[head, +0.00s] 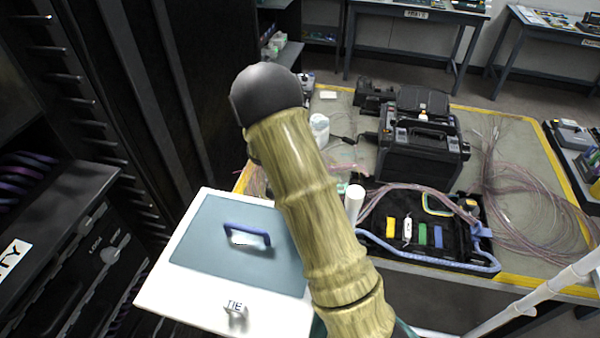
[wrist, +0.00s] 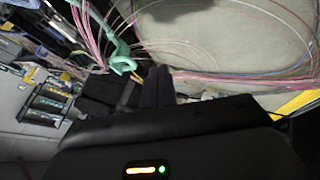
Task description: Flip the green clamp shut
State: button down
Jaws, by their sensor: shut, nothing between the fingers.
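The green clamp (wrist: 121,56) shows in the wrist view, left of and just beyond my fingertips, with pink fibres running close by it. I cannot tell from this angle how far its lever is open. My gripper (wrist: 158,72) has its two dark fingers together and empty, close to the clamp's right side; whether they touch it is unclear. In the head view my arm covers the middle of the scene, the gripper is hidden, and I cannot make out the clamp for certain.
A black tray (head: 451,258) with coloured pieces and a blue rim lies at the workbench's front edge. A black splicer case (head: 420,160) stands behind it. Loose pink fibres (head: 510,200) spread to the right. A white box with a blue-grey lid (head: 205,250) stands left.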

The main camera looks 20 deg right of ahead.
jog(key=x, duration=0.3)
jog(key=shift+s+d, duration=0.1)
jog(key=shift+d, duration=0.05)
jog(key=s+d, duration=0.1)
jog(key=s+d+p, duration=0.1)
jog(key=shift+d+r, duration=0.15)
jog(key=shift+d, duration=0.3)
jog(key=shift+d, duration=0.1)
